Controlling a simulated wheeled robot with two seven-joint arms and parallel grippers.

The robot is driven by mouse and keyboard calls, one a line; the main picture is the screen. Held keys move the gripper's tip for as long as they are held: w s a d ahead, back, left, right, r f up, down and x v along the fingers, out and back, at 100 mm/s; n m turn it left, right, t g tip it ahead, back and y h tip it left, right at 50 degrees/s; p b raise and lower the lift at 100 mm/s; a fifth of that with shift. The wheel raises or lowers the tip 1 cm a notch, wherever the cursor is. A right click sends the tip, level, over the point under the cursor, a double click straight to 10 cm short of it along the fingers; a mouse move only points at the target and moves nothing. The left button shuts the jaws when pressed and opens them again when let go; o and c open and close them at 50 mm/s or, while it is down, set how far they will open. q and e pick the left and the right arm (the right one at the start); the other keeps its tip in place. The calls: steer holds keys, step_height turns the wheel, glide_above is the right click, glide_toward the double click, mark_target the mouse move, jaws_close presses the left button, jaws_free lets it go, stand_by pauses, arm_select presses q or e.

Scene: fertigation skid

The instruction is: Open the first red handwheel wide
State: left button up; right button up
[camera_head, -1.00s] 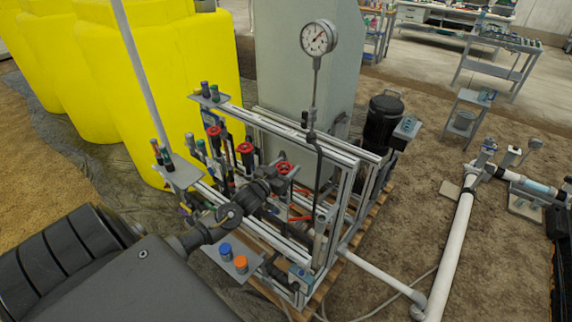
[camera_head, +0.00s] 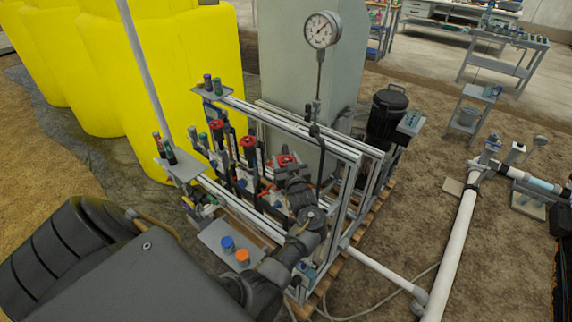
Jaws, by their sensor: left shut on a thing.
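Three red handwheels stand in a slanting row on the skid: a far left one (camera_head: 216,125), a middle one (camera_head: 248,141) and a near right one (camera_head: 286,160). My left gripper (camera_head: 287,168) reaches up from below, its dark wrist bent over the skid's front rail. It is shut on the near right handwheel, whose red top shows just past the jaws. The jaws and my wrist hide the lower part of that wheel and its valve. My right gripper is not in view.
Aluminium rails (camera_head: 290,125) frame the valves closely. A pressure gauge (camera_head: 322,30) rises on a thin stem behind the handwheel. A small plate holds a blue cap (camera_head: 228,243) and an orange cap (camera_head: 242,256) beside my arm. Yellow tanks (camera_head: 160,80) stand behind.

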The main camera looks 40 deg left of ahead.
arm_select(q)
steer(key=n+g+y+b, duration=0.2)
steer(key=n+g+b, duration=0.1)
steer(key=g, duration=0.1)
steer(key=shift+s+f+g+b, duration=0.1)
steer(key=shift+f+g+b, duration=0.05)
steer(key=shift+g+b, duration=0.2)
steer(key=shift+n+g+y+b, duration=0.3)
steer(key=shift+n+g+b, duration=0.25)
steer(key=shift+n, duration=0.05)
steer(key=shift+a+r, duration=0.1)
steer(key=shift+r, duration=0.1)
steer(key=o, duration=1)
steer(key=shift+s, duration=0.1)
